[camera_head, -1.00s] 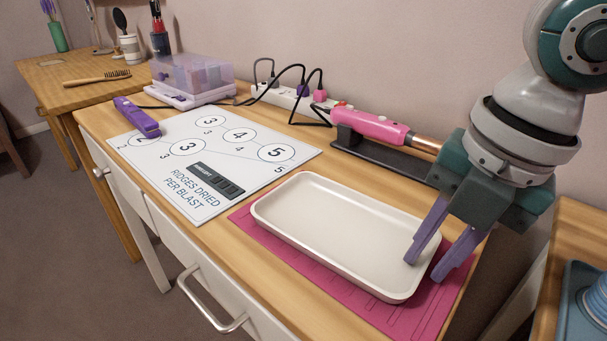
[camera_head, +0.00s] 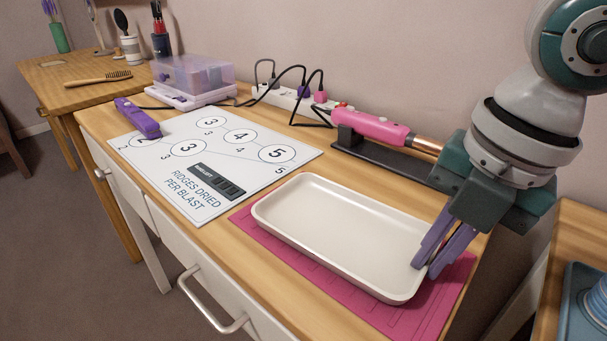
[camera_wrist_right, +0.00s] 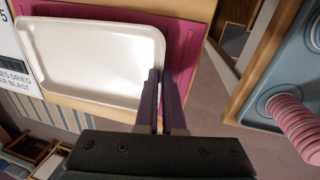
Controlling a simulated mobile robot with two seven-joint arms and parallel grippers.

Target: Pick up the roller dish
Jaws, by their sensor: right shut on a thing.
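The roller dish is a shallow white rectangular tray (camera_head: 340,232) lying empty on a magenta mat (camera_head: 300,263) at the table's near right. It also shows in the right wrist view (camera_wrist_right: 95,55). My right gripper (camera_head: 424,268) is shut on the dish's right-hand rim, with one purple finger inside the dish and the other outside. In the right wrist view its fingers (camera_wrist_right: 161,100) close on the rim near a corner. The dish appears to rest flat on the mat. My left gripper is not in view.
A pink curling tool (camera_head: 372,128) lies on a dark stand behind the dish. A white numbered board (camera_head: 215,155) with a purple clip (camera_head: 137,117) lies to the left. A clear-lidded purple box (camera_head: 192,80) and power strip (camera_head: 285,95) stand behind. A blue tray (camera_head: 580,310) is at right.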

